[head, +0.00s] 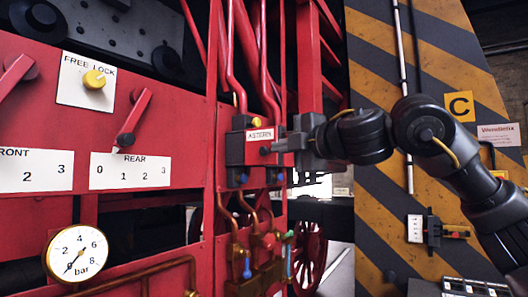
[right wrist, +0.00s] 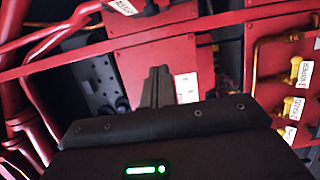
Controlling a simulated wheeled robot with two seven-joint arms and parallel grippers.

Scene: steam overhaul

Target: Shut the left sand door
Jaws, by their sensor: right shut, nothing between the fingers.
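My right gripper (head: 275,147) reaches in from the right. Its fingers are shut and empty, with the tips at or just in front of a small red box (head: 236,150) labelled ASTERN; I cannot tell whether they touch it. In the right wrist view the closed fingers (right wrist: 158,82) point at red panels, one with a white label. I cannot pick out the left sand door in either view. The gripper hides part of the box's right side. My left gripper is not in view.
A red panel with a REAR lever (head: 132,122), a yellow FREE LOCK knob (head: 94,79) and a pressure gauge (head: 77,256) stands at left. Red and copper pipes run around the box. A striped panel (head: 385,75) stands behind my right arm.

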